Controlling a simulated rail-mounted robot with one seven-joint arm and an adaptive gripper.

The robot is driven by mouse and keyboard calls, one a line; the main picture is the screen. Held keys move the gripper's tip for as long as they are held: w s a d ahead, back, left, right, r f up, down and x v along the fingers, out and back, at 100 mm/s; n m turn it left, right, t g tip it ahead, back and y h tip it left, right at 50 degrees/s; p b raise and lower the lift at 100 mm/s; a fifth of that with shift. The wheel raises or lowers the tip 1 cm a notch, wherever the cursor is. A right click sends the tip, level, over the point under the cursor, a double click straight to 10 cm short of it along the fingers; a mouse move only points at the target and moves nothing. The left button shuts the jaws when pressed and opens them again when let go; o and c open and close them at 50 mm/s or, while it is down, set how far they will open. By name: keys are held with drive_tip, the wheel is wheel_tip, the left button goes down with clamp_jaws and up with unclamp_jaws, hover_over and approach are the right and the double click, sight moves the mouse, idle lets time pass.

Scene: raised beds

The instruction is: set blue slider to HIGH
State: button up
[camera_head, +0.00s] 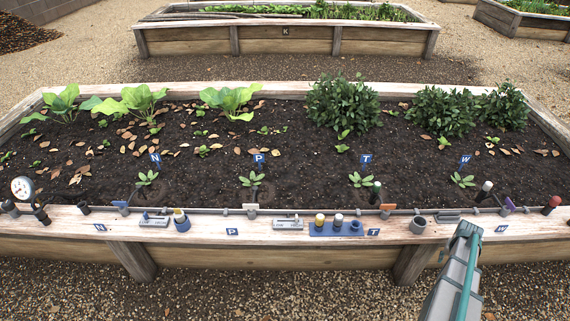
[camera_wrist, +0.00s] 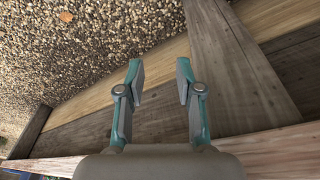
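A pale slider plate (camera_head: 154,222) with small dark lettering sits on the front plank of the near raised bed, left of centre. A small blue knob (camera_head: 146,216) shows near its left end. A similar plate (camera_head: 288,224) with a pale knob sits near the middle. My gripper (camera_head: 467,230) is at the front plank on the right, far from the blue knob. In the wrist view my gripper (camera_wrist: 161,80) is open and empty, above gravel and the bed's wooden side. The sliders do not show there.
Plants and soil lie beyond; gravel (camera_head: 250,292) is in front.

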drive_tip(key=w+d+r+m+t+h+p, duration=0.1)
drive_tip(key=w+d+r+h+p, duration=0.15)
drive_tip(key=d+r, duration=0.55)
drive_tip(key=w+d+r+t+h+p, duration=0.1)
drive_tip(key=w+d+r+p, duration=0.15)
drive_tip(key=d+r, duration=0.55)
drive_tip(key=shift+n+y, duration=0.4)
drive_tip(key=shift+y, duration=0.55)
drive_tip(key=w+a, duration=1.1)
drive_tip(key=shift+a, duration=0.25)
drive_tip(key=w+a+r+n+y, duration=0.1)
drive_tip(key=w+a, duration=0.5)
drive_tip(key=a, duration=0.9)
drive_tip(key=w+a+n+y+b, duration=0.1)
drive_tip(key=w+a, duration=0.5)
drive_tip(key=a, duration=0.8)
drive_tip(key=w+a+r+n+y, duration=0.1)
drive_tip(key=w+a, duration=0.5)
drive_tip(key=a, duration=0.9)
drive_tip(key=a+r+g, duration=0.1)
drive_tip(key=a, duration=1.8)
drive_tip(key=n+g+b, duration=0.2)
drive_tip(key=n+g, duration=0.1)
drive_tip(key=n, duration=0.1)
approach(144, 213)
wheel_tip(144, 213, down, 9)
drive_tip(key=shift+s+d+f+b, duration=0.1)
drive_tip(key=shift+d+b, duration=0.05)
drive_tip(key=shift+b, duration=0.35)
